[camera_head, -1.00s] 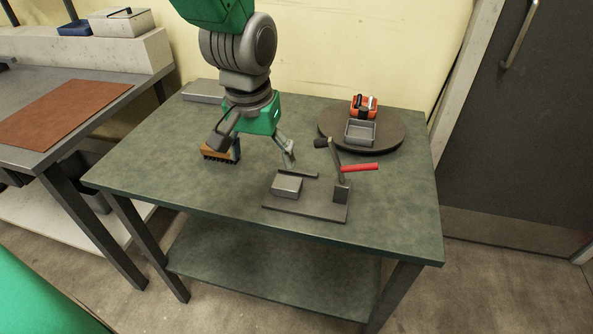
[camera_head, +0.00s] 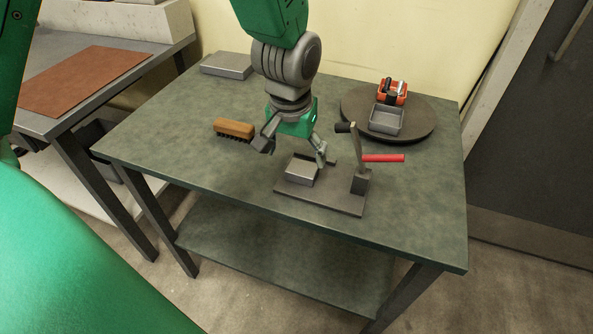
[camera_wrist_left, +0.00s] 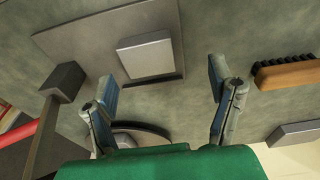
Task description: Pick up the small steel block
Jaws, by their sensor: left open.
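The small steel block (camera_head: 301,170) sits on a dark base plate (camera_head: 335,200) with an upright post near the front middle of the bench. In the left wrist view the block (camera_wrist_left: 146,55) lies on the plate (camera_wrist_left: 70,40), above and left of the gap between my fingers. My left gripper (camera_head: 293,151) is open and empty, above the bench just behind the block. Its two fingers also show spread apart in the left wrist view (camera_wrist_left: 164,90), and neither touches the block. My right gripper is not in view.
A red-handled lever (camera_head: 382,158) stands at the plate's right end. A wooden brush (camera_head: 234,128) lies left of my gripper. A round turntable (camera_head: 418,128) at the back right bears a grey tray (camera_head: 386,120) and an orange holder (camera_head: 401,97). A flat grey box (camera_head: 228,65) lies at the back left.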

